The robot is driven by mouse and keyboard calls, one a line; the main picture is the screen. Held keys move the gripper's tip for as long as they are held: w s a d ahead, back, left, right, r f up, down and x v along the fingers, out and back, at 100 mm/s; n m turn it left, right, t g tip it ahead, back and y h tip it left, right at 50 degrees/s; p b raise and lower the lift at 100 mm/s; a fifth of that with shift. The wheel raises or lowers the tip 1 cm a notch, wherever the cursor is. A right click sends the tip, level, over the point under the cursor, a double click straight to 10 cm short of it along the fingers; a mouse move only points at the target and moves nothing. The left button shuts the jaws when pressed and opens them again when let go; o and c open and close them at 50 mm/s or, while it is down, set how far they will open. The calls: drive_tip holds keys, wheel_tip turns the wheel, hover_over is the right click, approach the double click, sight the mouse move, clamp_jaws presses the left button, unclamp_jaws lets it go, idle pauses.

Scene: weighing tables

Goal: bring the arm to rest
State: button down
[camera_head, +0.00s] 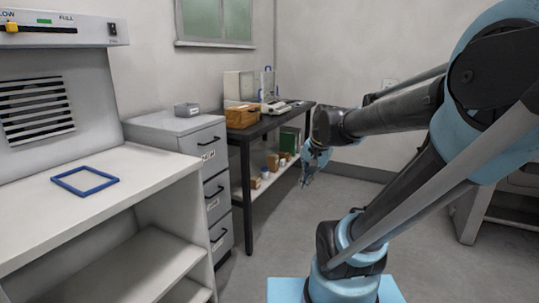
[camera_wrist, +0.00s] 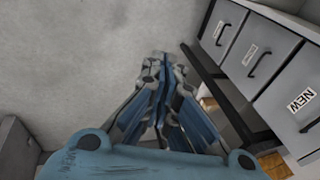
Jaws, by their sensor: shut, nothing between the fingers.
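My gripper (camera_head: 306,180) hangs at the end of my folded blue and dark grey arm, over the open floor to the right of the black table in the head view. It points downward and is apart from the furniture. In the wrist view my gripper (camera_wrist: 158,62) has its fingers together, with nothing between them and grey floor beyond.
A grey drawer cabinet (camera_head: 187,140) stands left of the black table (camera_head: 247,190), which bears a wooden box (camera_head: 242,116) and a balance (camera_head: 273,107). A white bench (camera_head: 120,185) with a blue square frame (camera_head: 86,191) is at left. Floor between is clear.

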drive_tip(key=s+d+f+n+h, duration=0.1)
drive_tip(key=s+d+f+n, duration=0.2)
drive_tip(key=s, duration=0.3)
drive_tip(key=s+d+f+n+g+h, duration=0.1)
drive_tip(key=s+d+f+n, duration=0.2)
drive_tip(key=s+f, duration=0.2)
drive_tip(key=shift+s+d, duration=0.2)
drive_tip(key=shift+s, duration=0.35)
drive_tip(key=shift+f, duration=0.1)
